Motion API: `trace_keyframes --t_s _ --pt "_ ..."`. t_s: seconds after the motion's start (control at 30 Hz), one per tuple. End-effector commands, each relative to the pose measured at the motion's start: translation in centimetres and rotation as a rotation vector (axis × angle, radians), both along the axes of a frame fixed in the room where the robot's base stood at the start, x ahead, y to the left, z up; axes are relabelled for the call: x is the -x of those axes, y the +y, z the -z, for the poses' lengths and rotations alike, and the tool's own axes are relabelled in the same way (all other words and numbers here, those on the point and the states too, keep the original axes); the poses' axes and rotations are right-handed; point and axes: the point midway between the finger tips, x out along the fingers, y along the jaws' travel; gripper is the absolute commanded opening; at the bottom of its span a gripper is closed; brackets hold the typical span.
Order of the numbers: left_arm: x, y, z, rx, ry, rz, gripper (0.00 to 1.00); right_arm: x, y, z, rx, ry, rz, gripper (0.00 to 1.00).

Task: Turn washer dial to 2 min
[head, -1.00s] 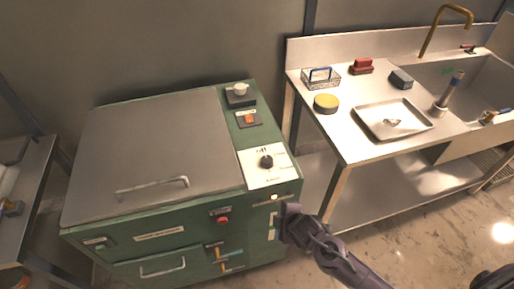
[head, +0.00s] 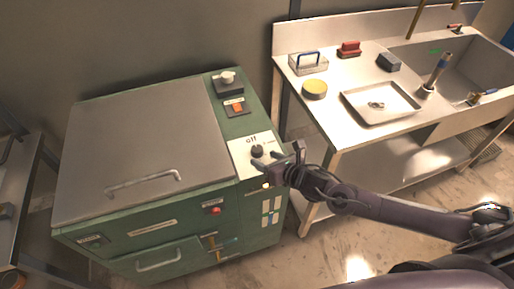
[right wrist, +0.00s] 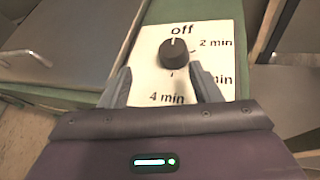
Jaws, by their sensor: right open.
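The washer (head: 140,235) is a green box with a grey lid on the left in the head view. Its dial (head: 257,151) is a black knob on a white plate (head: 243,160) at the top right corner. In the right wrist view the dial (right wrist: 175,53) has its white mark pointing up at "off". The label "2 min" is to its upper right, "4 min" below; another label is partly hidden by a finger. My right gripper (head: 279,163) is open, its fingers (right wrist: 160,85) on either side just short of the dial, apart from it. My left gripper is not in view.
A red button (head: 216,210) is on the front. A steel sink table (head: 340,140) with a tray (head: 352,108) stands to the right, across a gap.

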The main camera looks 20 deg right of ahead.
Motion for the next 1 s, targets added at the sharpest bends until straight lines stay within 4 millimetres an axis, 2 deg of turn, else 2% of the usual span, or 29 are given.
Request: trace_keyframes --t_s 0.03,0.1,0.2,0.7,1.0 --pt "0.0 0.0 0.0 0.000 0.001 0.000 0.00 -0.4 -1.0 -0.1 0.071 -0.041 -0.044 0.57" --pt "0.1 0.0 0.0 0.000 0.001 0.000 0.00 -0.5 -1.6 -0.1 0.135 -0.080 -0.089 0.57" --pt "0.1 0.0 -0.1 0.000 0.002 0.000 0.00 -0.9 -2.0 -0.1 0.176 -0.108 -0.116 0.57" --pt "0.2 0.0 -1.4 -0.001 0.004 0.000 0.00 -6.3 0.6 2.3 0.177 -0.108 -0.117 0.57" --pt "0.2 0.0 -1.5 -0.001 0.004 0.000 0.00 -7.2 1.0 2.9 0.177 -0.107 -0.118 0.57"
